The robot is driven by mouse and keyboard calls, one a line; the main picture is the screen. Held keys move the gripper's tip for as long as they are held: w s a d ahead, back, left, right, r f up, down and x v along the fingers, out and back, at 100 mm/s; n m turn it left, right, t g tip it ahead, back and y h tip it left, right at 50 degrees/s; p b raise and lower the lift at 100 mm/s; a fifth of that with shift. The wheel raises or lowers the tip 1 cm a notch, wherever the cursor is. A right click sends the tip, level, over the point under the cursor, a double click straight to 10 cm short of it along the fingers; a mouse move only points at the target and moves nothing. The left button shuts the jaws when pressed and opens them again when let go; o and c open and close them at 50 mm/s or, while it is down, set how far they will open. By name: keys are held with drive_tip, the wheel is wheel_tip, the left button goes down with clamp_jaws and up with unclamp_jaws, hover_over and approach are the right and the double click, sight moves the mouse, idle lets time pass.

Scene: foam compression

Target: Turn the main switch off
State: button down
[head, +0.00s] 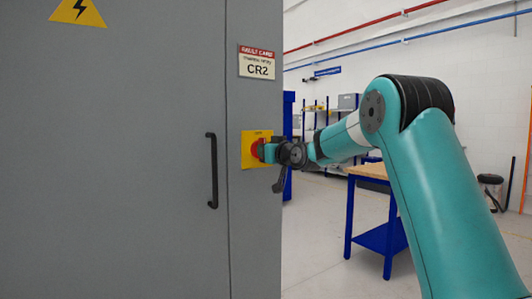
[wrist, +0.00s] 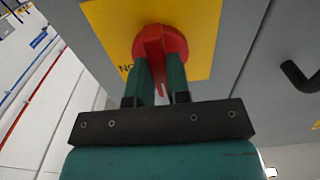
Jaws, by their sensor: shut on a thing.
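The main switch is a red rotary knob (wrist: 160,42) on a yellow plate (wrist: 205,20) fixed to the grey cabinet. In the head view the yellow plate (head: 248,158) is right of the door handle, and the red knob (head: 257,149) is partly hidden by my gripper (head: 265,151). In the wrist view my gripper (wrist: 160,75) has its two teal fingers on either side of the knob's raised grip bar, shut on it. A white mark shows on the bar's end between the fingers. The plate's lettering is mostly hidden.
The grey cabinet (head: 130,200) has a black door handle (head: 212,170), a CR2 card (head: 257,62) and a yellow warning triangle (head: 78,11). A blue-legged workbench (head: 370,174) stands behind my arm at the right. Open floor lies between the cabinet and the bench.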

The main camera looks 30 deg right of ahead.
drive_tip(key=c, duration=1.1)
unclamp_jaws()
drive_tip(key=shift+s, duration=0.1)
drive_tip(key=s+b, duration=0.1)
drive_tip(key=s, duration=0.4)
drive_tip(key=s+b, duration=0.1)
drive_tip(key=s, duration=0.5)
drive_tip(key=s+b, duration=0.1)
drive_tip(key=s, duration=0.5)
drive_tip(key=shift+s+d, duration=0.1)
drive_tip(key=shift+d, duration=0.25)
